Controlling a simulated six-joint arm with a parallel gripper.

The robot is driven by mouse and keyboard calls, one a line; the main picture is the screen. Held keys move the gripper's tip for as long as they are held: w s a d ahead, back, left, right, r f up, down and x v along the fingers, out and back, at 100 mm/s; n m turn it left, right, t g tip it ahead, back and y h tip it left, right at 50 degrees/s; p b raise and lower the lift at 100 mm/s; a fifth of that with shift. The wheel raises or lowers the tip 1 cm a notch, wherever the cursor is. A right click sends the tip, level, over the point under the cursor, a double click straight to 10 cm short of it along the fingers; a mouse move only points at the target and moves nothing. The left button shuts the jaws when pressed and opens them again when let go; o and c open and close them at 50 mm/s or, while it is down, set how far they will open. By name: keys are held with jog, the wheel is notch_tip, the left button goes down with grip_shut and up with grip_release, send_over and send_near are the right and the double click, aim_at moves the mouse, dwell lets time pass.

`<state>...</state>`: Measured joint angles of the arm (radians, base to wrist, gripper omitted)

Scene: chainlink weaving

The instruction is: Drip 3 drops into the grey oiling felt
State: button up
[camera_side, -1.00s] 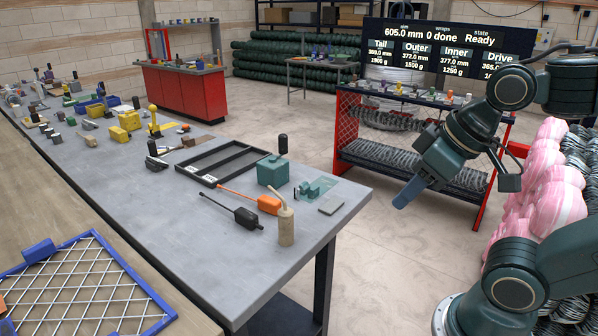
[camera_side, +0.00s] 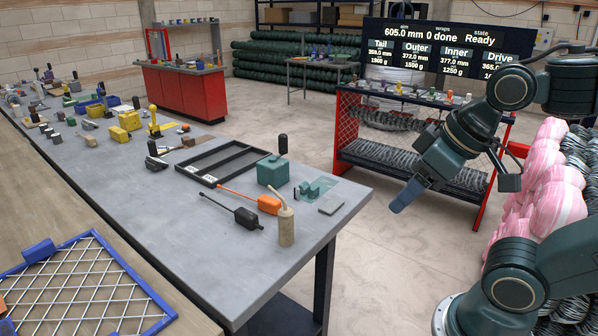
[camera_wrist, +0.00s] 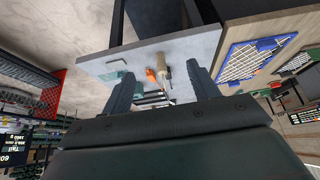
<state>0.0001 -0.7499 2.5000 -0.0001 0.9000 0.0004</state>
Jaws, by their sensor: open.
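A beige bottle (camera_side: 286,227) with a thin bent spout stands upright at the near right corner of the grey bench; it also shows between my fingers in the wrist view (camera_wrist: 164,66), some way off. A small flat grey pad (camera_side: 331,204) lies near the bench's right edge and looks like the felt, though I cannot be sure. My gripper (camera_side: 405,197) hangs in the air right of the bench, touching nothing. Its two fingers (camera_wrist: 160,69) are apart and empty in the wrist view. I cannot make out the pad there.
A teal block (camera_side: 273,171), a small teal fixture (camera_side: 313,188), an orange-bodied tool (camera_side: 268,204) and a black-bodied tool (camera_side: 247,218) lie near the bottle. A black frame (camera_side: 222,163) lies behind. A blue-framed mesh (camera_side: 85,285) is at lower left. Clear air separates my gripper from the bench.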

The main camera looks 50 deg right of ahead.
jog(key=w+a+m+g+y, duration=0.15)
jog(key=w+m, duration=0.35)
jog(key=w, duration=0.6)
jog(key=m+g+y, duration=0.1)
jog(key=m+y, duration=0.6)
jog(key=m, duration=0.3)
send_near(280, 215)
notch_tip(280, 215, up, 2)
jog(key=s+a, duration=0.1)
jog(key=s, duration=0.2)
jog(key=w+d+f+m+t+y, duration=0.1)
jog(key=d+f+m+y, duration=0.3)
jog(key=d+f+m, duration=0.2)
jog(key=shift+w+d+f+m, duration=0.15)
jog(key=shift+d+f+m, duration=0.15)
jog(key=shift+f+m, duration=0.2)
jog(key=shift+a+t, duration=0.1)
jog(key=shift+t, duration=0.15)
jog(key=shift+x, duration=4.2)
